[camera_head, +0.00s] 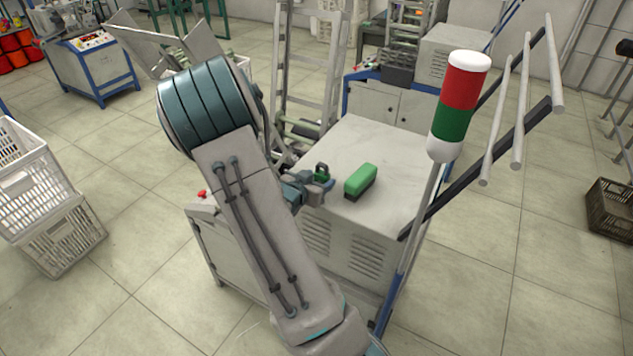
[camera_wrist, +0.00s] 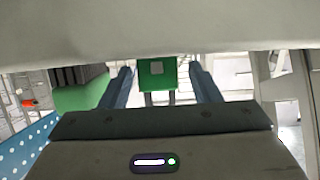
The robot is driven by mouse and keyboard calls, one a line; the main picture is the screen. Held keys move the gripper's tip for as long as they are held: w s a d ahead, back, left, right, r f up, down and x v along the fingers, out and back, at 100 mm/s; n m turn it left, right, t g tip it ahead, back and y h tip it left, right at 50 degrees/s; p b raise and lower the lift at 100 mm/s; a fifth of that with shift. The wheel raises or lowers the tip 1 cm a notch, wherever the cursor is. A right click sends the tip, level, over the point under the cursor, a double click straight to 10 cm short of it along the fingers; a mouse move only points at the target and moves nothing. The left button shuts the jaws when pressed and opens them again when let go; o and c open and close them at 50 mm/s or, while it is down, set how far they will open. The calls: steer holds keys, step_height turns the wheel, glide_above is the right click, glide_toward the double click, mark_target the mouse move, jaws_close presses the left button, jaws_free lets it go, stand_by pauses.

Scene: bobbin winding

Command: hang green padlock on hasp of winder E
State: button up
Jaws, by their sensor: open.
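A green padlock (camera_head: 322,172) stands on the top of the pale grey cabinet, near its left edge. In the wrist view the green padlock (camera_wrist: 157,73) shows between the two fingers, with its grey shackle legs toward the palm. My gripper (camera_head: 318,184) is open, with its fingers around the padlock on both sides. A gap shows on each side in the wrist view, where my gripper (camera_wrist: 163,80) also appears. I cannot make out the hasp of winder E in either view.
A green block-shaped item with a dark base (camera_head: 361,180) lies on the cabinet top (camera_head: 385,150), close right of the padlock. A red, white and green signal tower (camera_head: 460,100) and slanted rails rise at the right. White crates (camera_head: 35,190) stand at left.

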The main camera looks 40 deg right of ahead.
mark_target(318, 165)
steer(key=c, duration=1.1)
steer(key=shift+s+r+p, duration=0.1)
steer(key=shift+r+p, duration=1.95)
steer(key=shift+r, duration=0.45)
steer(key=shift+r, duration=0.15)
